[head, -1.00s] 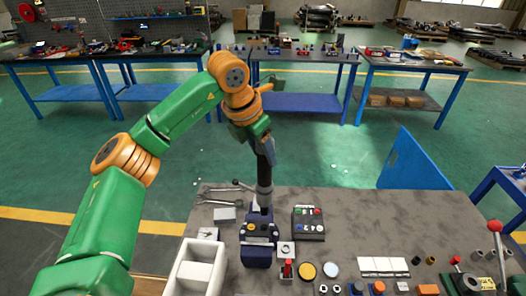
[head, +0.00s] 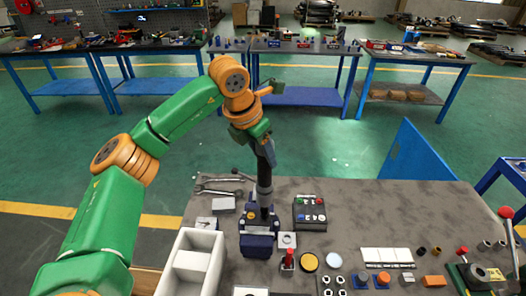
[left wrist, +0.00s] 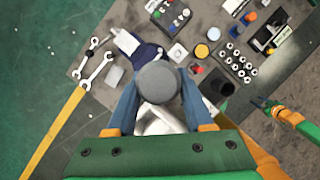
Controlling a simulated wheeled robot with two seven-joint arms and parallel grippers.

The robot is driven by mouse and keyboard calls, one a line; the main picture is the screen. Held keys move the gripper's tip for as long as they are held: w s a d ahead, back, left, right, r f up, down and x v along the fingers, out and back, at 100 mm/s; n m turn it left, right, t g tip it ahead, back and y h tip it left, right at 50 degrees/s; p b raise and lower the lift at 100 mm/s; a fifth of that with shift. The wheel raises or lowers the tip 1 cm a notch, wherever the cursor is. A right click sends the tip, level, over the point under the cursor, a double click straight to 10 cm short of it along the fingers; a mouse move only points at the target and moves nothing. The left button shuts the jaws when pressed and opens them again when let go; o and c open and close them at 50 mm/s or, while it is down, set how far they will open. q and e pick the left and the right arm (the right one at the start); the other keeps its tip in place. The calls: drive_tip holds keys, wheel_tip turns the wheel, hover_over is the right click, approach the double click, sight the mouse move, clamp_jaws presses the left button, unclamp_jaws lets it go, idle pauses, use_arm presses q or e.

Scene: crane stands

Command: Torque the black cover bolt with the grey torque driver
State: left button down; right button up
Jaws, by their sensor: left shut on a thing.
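The grey torque driver (head: 264,184) stands nearly upright below my left gripper (head: 264,150), which is shut on it. In the left wrist view, the round grey end of the driver (left wrist: 158,80) sits between the two blue fingers of my left gripper (left wrist: 158,96). The driver's lower end is over the dark blue housing (head: 257,243) on the table. The driver hides part of that housing, and I cannot make out the black cover bolt or whether the tip touches it. What looks like my right gripper (left wrist: 270,104) shows at the right of the left wrist view, its jaws unclear.
A black button box (head: 309,212) stands right of the housing, and a white bin (head: 169,270) left of it. Wrenches (head: 218,187) lie behind. A red-topped piece (head: 288,260), round yellow cap (head: 309,262) and several nuts lie in front.

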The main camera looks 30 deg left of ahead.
use_arm(q)
drive_tip(key=shift+r, duration=0.1)
drive_tip(key=shift+m+p, duration=0.3)
drive_tip(key=shift+s+m, duration=0.1)
drive_tip(key=shift+m, duration=0.5)
drive_tip(key=shift+f+b, duration=0.45)
drive_tip(key=shift+f, duration=0.45)
drive_tip(key=shift+p, duration=0.3)
idle(1.6)
drive_tip(key=shift+f, duration=0.1)
idle(0.8)
drive_tip(key=shift+f, duration=0.1)
idle(1.0)
